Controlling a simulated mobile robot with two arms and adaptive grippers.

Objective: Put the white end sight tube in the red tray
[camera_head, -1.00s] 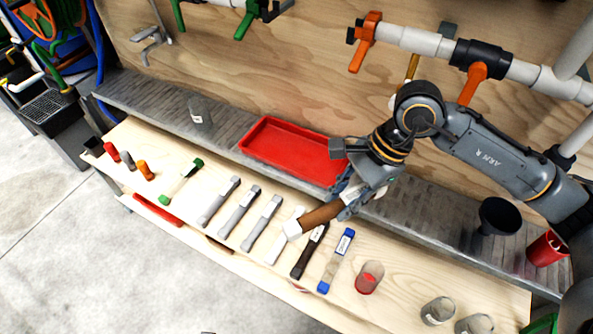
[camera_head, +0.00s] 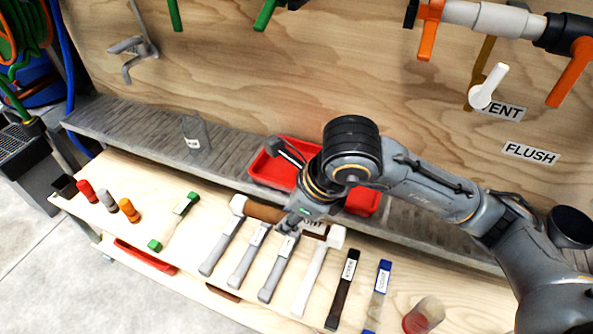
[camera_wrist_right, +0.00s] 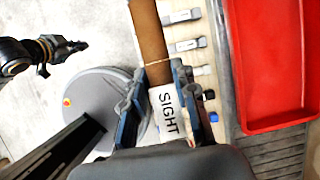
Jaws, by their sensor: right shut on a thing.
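The sight tube, brown with white ends, shows in the head view (camera_head: 262,212) and in the right wrist view (camera_wrist_right: 149,35), where its white label reads SIGHT. My right gripper (camera_head: 292,222) is shut around it near the labelled part; its fingers also show in the right wrist view (camera_wrist_right: 155,95). The tube is above the row of tubes on the wooden shelf. The red tray (camera_head: 263,172) is on the grey ledge behind the gripper, partly hidden by my arm; it shows empty where visible in the wrist view (camera_wrist_right: 238,70). My left gripper (camera_wrist_right: 72,46) is small there, its opening unclear.
Several grey tubes (camera_head: 222,250), a white piece (camera_head: 313,275), a black tube (camera_head: 342,290) and a blue-ended tube (camera_head: 378,300) lie on the wooden shelf (camera_head: 190,265). A clear container (camera_head: 196,135) stands on the ledge left of the tray. Pipes with orange handles (camera_head: 428,35) hang above.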

